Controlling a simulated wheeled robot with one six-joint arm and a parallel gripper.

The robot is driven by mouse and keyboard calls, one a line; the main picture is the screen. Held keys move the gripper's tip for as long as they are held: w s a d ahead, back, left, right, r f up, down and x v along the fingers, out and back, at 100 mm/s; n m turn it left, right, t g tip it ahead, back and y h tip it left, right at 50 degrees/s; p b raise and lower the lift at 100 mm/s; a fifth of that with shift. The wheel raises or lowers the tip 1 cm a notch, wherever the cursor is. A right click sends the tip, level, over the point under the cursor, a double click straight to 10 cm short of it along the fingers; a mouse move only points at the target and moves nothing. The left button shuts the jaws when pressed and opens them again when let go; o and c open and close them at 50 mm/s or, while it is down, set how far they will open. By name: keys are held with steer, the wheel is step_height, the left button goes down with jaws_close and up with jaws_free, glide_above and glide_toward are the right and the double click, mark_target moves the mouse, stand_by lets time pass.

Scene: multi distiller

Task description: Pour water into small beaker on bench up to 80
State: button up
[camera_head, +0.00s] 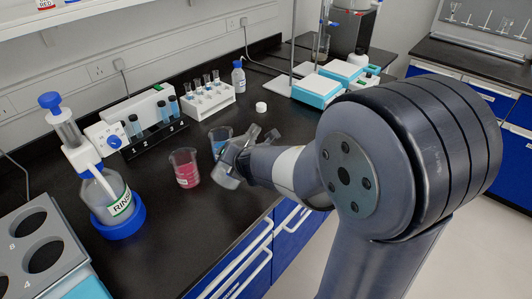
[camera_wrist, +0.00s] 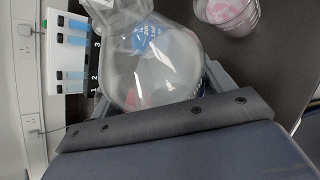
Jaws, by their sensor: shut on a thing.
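My gripper (camera_head: 246,158) is shut on a clear glass flask (camera_wrist: 158,75), which fills the middle of the wrist view with its neck toward the top. The flask is hard to make out in the head view, and I cannot tell its liquid level. A small beaker with blue liquid (camera_head: 219,136) stands on the bench beside my gripper, partly hidden by it. Blue also shows through the flask's glass in the wrist view. A beaker with pink liquid (camera_head: 185,170) stands to the left of my gripper; it also shows at the top right of the wrist view (camera_wrist: 228,14).
A RINSE dispenser bottle (camera_head: 117,200) stands at left on the black bench. A numbered vial rack (camera_head: 160,138), a white tube rack (camera_head: 208,101), a small bottle (camera_head: 239,79) and a white cap (camera_head: 261,107) are behind. White-blue devices (camera_head: 317,88) stand at the back right.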

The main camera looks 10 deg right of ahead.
steer(key=n+h+b, duration=0.1)
steer(key=t+h+b, duration=0.1)
steer(key=shift+a+f+n+b, duration=0.1)
steer(key=shift+a+n+b, duration=0.1)
steer(key=shift+n+b, duration=0.2)
steer(key=t+h+b, duration=0.1)
steer(key=n+h+b, duration=0.1)
steer(key=b, duration=0.1)
steer(key=shift+f+n+t, duration=0.3)
steer(key=shift+t, duration=0.1)
steer(key=shift+h+b, duration=0.4)
steer(key=shift+b, duration=0.15)
steer(key=shift+d+r+n+t, duration=0.1)
steer(key=shift+n+t, duration=0.2)
